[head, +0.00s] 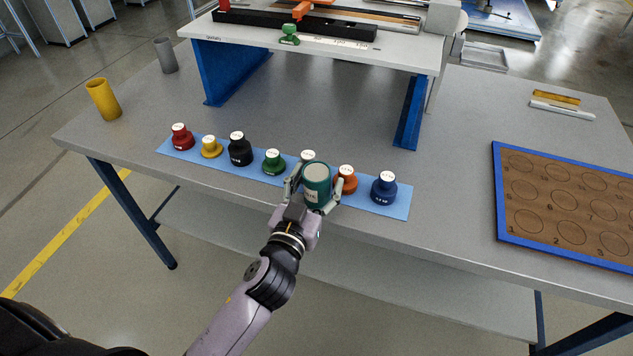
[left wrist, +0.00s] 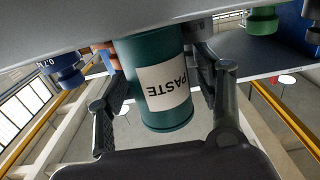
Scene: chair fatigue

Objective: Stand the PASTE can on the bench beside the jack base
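The PASTE can (head: 317,186) is a teal cylinder with a pale top, at the front edge of the bench (head: 150,105). In the left wrist view the can (left wrist: 158,85) appears upside down, its white label reading PASTE. My left gripper (head: 316,192) has its fingers on both sides of the can and appears closed on it. Whether the can's bottom touches the bench or mat is hard to tell. No part is clearly recognisable as the jack base. My right gripper is not in view.
A blue mat (head: 400,207) carries several coloured knobbed weights close around the can. A raised blue-legged rig (head: 229,72) stands behind. A yellow cup (head: 103,99) and grey cup (head: 166,55) stand left; a blue-rimmed board (head: 497,200) lies right. Bench between mat and rig is clear.

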